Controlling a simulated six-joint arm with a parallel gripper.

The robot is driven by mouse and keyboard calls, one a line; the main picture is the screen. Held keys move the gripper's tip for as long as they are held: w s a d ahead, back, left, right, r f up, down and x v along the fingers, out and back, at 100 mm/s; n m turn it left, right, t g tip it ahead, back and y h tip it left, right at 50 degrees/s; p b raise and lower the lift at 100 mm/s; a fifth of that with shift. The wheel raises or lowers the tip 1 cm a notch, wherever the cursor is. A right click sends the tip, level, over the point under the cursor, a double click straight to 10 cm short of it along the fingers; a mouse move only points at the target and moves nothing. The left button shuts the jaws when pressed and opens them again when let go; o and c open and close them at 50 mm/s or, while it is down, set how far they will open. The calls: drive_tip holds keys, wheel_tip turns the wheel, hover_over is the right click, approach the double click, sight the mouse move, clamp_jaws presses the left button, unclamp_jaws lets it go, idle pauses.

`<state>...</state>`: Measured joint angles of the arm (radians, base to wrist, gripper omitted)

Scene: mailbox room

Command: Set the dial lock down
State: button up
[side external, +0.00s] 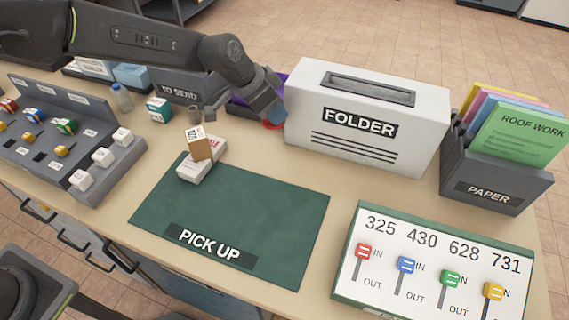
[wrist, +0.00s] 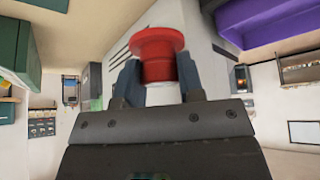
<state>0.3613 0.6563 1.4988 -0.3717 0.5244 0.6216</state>
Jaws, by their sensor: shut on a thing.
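My gripper (side external: 266,106) is shut on a small red round piece (side external: 273,125), apparently the dial lock, against the left end of the white FOLDER box in the side view. The wrist view shows the red piece (wrist: 158,56) between the fingers, with a wide flange at the top and a narrower body below. No dial face shows. Whether it touches the table or the box I cannot tell. The green PICK UP mat (side external: 240,205) lies in front and to the left.
The FOLDER box (side external: 345,150) stands close beside my gripper. A small brown box (side external: 199,146) sits on a white box (side external: 196,172) at the mat's far left corner. A lever panel (side external: 430,262) and PAPER holder (side external: 490,190) stand right. Most of the mat is clear.

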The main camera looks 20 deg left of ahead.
drive_tip(key=s+a, duration=0.2)
drive_tip(key=a, duration=0.6)
drive_tip(key=shift+n, duration=0.4)
drive_tip(key=d+f, duration=0.2)
drive_tip(key=d, duration=0.1)
drive_tip(key=d+f, duration=0.2)
drive_tip(key=d, duration=0.2)
drive_tip(key=d+f, duration=0.3)
drive_tip(key=shift+d, duration=0.4)
drive_tip(key=shift+d+f, duration=0.1)
drive_tip(key=shift+f, duration=1.85)
drive_tip(key=shift+f, duration=0.2)
drive_tip(key=o, duration=1)
drive_tip(key=shift+c, duration=0.2)
drive_tip(key=shift+r, duration=0.15)
